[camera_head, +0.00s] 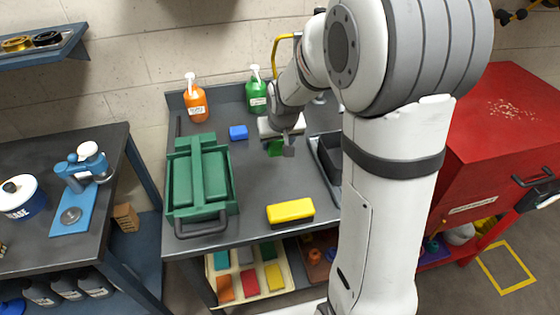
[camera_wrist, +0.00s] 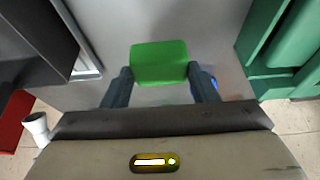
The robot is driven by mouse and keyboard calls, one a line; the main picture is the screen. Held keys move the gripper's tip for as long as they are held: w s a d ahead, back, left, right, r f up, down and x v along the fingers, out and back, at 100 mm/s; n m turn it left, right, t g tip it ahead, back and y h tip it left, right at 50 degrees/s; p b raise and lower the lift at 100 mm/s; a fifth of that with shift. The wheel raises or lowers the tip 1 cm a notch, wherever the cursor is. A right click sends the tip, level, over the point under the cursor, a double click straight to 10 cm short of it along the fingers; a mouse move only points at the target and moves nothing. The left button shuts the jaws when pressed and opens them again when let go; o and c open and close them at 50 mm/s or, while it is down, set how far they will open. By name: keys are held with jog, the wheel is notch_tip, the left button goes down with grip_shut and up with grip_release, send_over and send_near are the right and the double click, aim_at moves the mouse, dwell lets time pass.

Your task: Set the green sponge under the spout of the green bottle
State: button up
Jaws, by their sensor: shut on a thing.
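The green sponge (camera_wrist: 160,62) is between the two fingers of my gripper (camera_wrist: 161,82) in the wrist view. My gripper is shut on it. In the head view the sponge (camera_head: 275,148) shows below my gripper (camera_head: 282,147), over the grey bench, partly hidden by it. I cannot tell whether the sponge touches the bench top. The green bottle (camera_head: 257,97), with a white pump spout, stands at the back of the bench, behind and left of my gripper. In the wrist view a white spout-like part (camera_wrist: 36,125) shows at the lower left.
An orange bottle (camera_head: 195,103) stands left of the green one. A blue sponge (camera_head: 238,132) lies on the bench (camera_head: 258,185). A green toolbox (camera_head: 183,205) is at the left, a yellow sponge (camera_head: 290,211) at the front, a dark tray (camera_head: 328,160) at the right.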

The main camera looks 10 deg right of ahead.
aim_at(280, 156)
jog(key=shift+f, duration=3.6)
jog(key=shift+f, duration=0.25)
jog(key=o, duration=0.9)
jog(key=shift+r, duration=0.1)
jog(key=shift+o, duration=0.2)
